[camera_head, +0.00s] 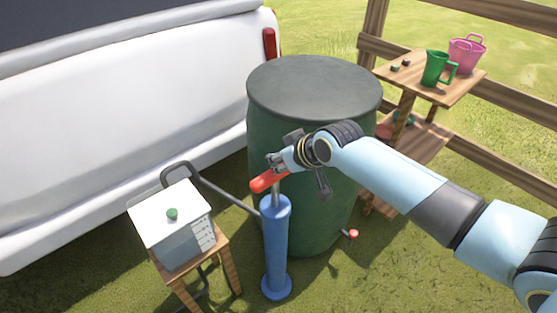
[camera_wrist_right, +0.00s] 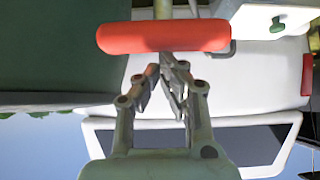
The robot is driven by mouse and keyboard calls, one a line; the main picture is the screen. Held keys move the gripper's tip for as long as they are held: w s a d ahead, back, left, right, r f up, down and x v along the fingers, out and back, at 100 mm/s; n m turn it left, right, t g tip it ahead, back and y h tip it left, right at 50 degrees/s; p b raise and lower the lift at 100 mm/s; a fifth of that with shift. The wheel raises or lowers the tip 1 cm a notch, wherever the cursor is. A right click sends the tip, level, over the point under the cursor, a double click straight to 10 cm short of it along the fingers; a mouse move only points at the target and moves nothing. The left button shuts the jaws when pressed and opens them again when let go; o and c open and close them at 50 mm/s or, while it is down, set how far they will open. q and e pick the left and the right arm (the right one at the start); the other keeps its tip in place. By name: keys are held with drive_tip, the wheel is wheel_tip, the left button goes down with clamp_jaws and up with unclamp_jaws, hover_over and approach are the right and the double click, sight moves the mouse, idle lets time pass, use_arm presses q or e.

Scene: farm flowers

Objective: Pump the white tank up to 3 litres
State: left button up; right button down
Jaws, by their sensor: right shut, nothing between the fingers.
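The white tank (camera_head: 178,230) stands on a small wooden stand, with a green knob on its lid and graduation marks on its side. A blue hand pump (camera_head: 276,245) stands upright on the grass beside it, with a red handle (camera_head: 268,181) on top. A dark hose runs between pump and tank. My right gripper (camera_head: 277,162) is shut and empty, at the red handle. In the wrist view the handle (camera_wrist_right: 165,37) lies across the picture just beyond the fingertips (camera_wrist_right: 168,65); I cannot tell whether they touch it. The water level is not readable. My left gripper is out of view.
A large green barrel (camera_head: 312,88) with a dark lid stands right behind the pump and has a red-handled tap (camera_head: 352,234). A white vehicle (camera_head: 110,120) is at the left. A wooden shelf (camera_head: 455,88) holds a green jug (camera_head: 436,68) and a pink bucket (camera_head: 466,55).

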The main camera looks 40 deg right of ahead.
sight(281, 176)
wheel_tip(281, 176, down, 10)
drive_tip(key=b, duration=0.6)
drive_tip(key=shift+s, duration=0.1)
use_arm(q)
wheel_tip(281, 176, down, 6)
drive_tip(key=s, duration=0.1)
use_arm(e)
drive_tip(key=shift+r, duration=0.1)
wheel_tip(281, 176, up, 4)
drive_tip(key=p, duration=0.4)
drive_tip(key=shift+r, duration=0.15)
use_arm(q)
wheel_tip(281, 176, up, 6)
drive_tip(key=p, duration=0.2)
use_arm(e)
drive_tip(key=v, duration=0.9)
drive_tip(key=shift+s+r, duration=0.15)
drive_tip(key=shift+r, duration=0.25)
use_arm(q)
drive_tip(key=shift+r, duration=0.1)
